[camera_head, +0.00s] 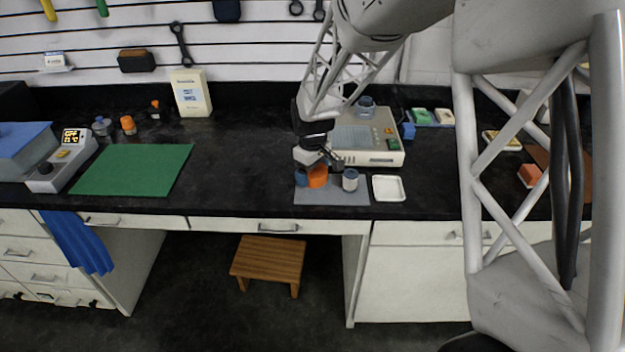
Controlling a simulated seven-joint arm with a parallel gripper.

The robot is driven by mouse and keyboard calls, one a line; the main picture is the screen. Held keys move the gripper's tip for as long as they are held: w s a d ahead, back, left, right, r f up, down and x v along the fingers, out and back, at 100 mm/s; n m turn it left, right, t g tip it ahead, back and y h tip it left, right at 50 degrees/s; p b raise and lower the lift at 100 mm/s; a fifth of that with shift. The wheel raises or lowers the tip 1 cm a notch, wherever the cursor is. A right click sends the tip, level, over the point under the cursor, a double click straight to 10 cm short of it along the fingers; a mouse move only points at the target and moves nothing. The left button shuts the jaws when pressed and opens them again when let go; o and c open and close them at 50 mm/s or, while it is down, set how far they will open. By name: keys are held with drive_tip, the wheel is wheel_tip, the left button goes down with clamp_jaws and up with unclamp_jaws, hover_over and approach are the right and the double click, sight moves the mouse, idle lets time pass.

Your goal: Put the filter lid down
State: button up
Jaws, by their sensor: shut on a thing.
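My gripper (320,168) points down over the grey mat (346,196) at the front of the bench. It is shut on a round orange thing (318,177), which I take to be the filter lid. The fingers partly cover it, and I cannot tell whether it touches the mat. A blue piece (301,177) is close on its left, partly hidden. A small grey-blue jar (350,180) stands upright on the mat to the right. A white square tray (389,188) lies right of the mat and looks empty.
A beige device (385,152) stands right behind the gripper. A green mat (135,170) lies clear at left beside a small meter (62,170). A white box (191,93) stands at the back. The black bench between the green and grey mats is free.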

drive_tip(key=shift+f, duration=1.5)
drive_tip(key=shift+f, duration=0.15)
drive_tip(key=o, duration=0.8)
wheel_tip(320, 180, up, 12)
drive_tip(key=shift+r, duration=0.15)
drive_tip(key=shift+s+r, duration=0.1)
